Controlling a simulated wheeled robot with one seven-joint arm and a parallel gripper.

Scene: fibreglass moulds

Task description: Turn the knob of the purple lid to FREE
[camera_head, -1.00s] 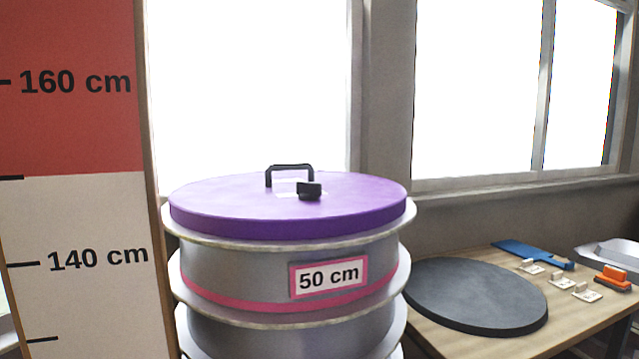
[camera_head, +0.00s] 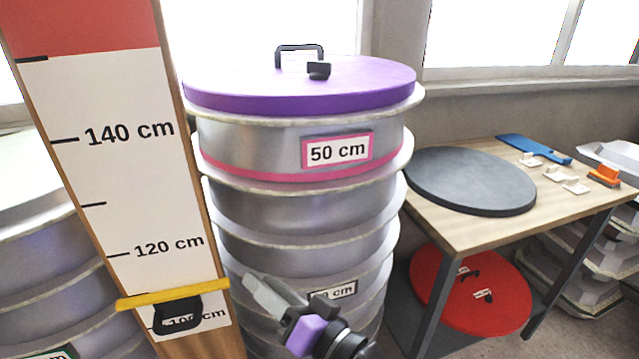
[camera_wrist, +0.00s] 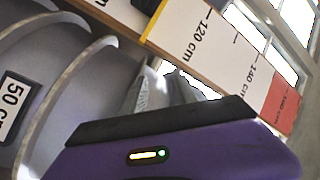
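The purple lid (camera_head: 300,93) lies flat on top of a tall stack of round grey moulds. A small black knob (camera_head: 319,70) stands on the lid, in front of a black handle (camera_head: 299,47). Any markings by the knob are too small to read. My gripper (camera_head: 262,297) is low in front of the stack, well below the lid and apart from the knob. It also shows in the wrist view (camera_wrist: 160,88), its two grey fingers close together and nothing seen held. Whether they are fully shut is unclear. The lid and knob are outside the wrist view.
The top mould bears a "50 cm" label (camera_head: 337,150). A tall measuring board (camera_head: 125,180) with a yellow slider (camera_head: 172,296) stands close on the left. A table (camera_head: 455,230) on the right carries a dark disc (camera_head: 470,180); a red lid (camera_head: 470,290) lies beneath it.

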